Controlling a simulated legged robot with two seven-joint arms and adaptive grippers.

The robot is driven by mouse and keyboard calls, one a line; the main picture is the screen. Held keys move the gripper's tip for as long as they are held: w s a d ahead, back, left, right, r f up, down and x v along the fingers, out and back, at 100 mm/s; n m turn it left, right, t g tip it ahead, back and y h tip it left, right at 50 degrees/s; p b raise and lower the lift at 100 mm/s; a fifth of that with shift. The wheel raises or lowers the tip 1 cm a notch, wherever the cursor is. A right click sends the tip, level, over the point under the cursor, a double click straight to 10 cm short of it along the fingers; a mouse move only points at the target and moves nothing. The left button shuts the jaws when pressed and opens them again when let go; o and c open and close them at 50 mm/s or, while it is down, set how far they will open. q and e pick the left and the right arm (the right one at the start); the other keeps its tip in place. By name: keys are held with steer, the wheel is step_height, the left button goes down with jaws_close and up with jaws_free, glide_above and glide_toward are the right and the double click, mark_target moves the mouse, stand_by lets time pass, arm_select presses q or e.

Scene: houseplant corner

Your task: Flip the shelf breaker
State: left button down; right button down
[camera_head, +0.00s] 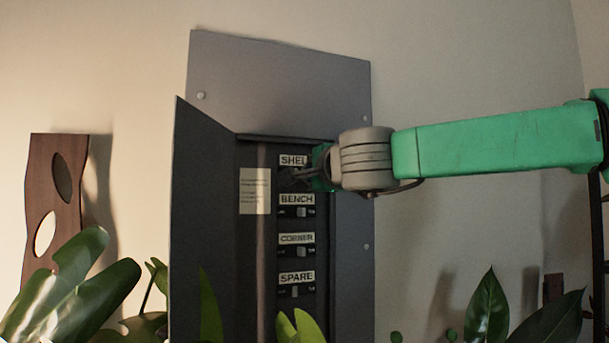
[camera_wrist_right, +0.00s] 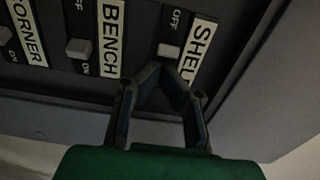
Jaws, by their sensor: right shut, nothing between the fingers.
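The breaker panel (camera_head: 265,225) is an open dark box on the wall with a column of labelled breakers. The SHELF label (camera_head: 293,160) is at the top, and part of it is covered by my right gripper (camera_head: 302,174). My left gripper is out of view.
Below sit the BENCH breaker (camera_head: 302,211), CORNER breaker (camera_head: 302,252) and SPARE breaker (camera_head: 295,291). The panel door (camera_head: 200,215) stands open at the left. Plant leaves (camera_head: 75,285) rise in front at the lower left, and more leaves (camera_head: 487,308) at the lower right.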

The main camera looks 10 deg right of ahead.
steer(key=s+d+b, duration=0.2)
steer(key=s, duration=0.7)
steer(key=shift+s, duration=0.4)
steer(key=shift+f, duration=0.1)
stand_by(0.4)
